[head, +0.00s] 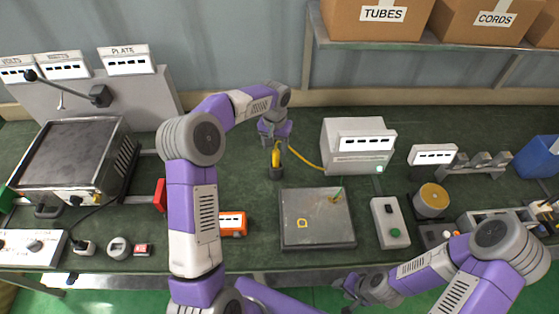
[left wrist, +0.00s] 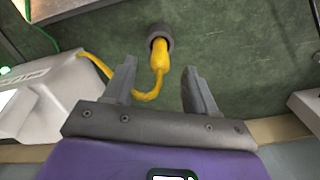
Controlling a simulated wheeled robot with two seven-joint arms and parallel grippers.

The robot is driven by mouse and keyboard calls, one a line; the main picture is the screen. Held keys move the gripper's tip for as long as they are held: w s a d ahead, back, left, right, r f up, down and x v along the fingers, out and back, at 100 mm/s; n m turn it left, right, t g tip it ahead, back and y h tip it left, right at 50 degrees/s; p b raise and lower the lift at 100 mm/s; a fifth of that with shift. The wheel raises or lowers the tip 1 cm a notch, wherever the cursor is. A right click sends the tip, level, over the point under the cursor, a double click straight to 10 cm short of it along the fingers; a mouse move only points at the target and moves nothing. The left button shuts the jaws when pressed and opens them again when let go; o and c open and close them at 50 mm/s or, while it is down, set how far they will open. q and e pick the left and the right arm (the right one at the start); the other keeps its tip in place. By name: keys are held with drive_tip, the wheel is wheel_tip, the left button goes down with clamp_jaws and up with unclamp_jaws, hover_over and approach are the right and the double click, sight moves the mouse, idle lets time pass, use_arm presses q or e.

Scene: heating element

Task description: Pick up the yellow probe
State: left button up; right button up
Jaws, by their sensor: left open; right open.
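The yellow probe (head: 276,158) stands upright in a dark round holder (head: 276,173) on the green bench in the head view. Its yellow cable runs right to a white box (head: 352,140). My left gripper (head: 275,140) is above the probe. In the left wrist view the probe (left wrist: 160,55) sits in the grey holder (left wrist: 159,33), just beyond and between the fingertips of my open left gripper (left wrist: 160,75). The fingers do not touch it. My right gripper (head: 352,290) is at the bench's front edge, away from the probe; its fingers are small in view.
A metal plate (head: 318,235) lies in front of the holder. An orange meter (head: 232,223) stands beside my left arm. A grey switch box (head: 388,222) and a brass-topped cylinder (head: 432,200) stand to the right. A large metal unit (head: 75,155) stands left.

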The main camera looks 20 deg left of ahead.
sight(276, 152)
use_arm(q)
drive_tip(key=shift+w+f, duration=0.35)
drive_tip(key=shift+f, duration=0.2)
drive_tip(key=shift+w+f, duration=0.3)
drive_tip(key=shift+f, duration=0.2)
drive_tip(key=shift+s+f+b, duration=0.3)
drive_tip(key=shift+f, duration=0.65)
wheel_tip(276, 152, down, 5)
drive_tip(key=shift+w+a+r, duration=0.1)
drive_tip(key=shift+w+a, duration=0.05)
clamp_jaws()
wheel_tip(276, 152, up, 10)
drive_tip(key=shift+r+p, duration=0.1)
drive_tip(key=shift+p, duration=0.2)
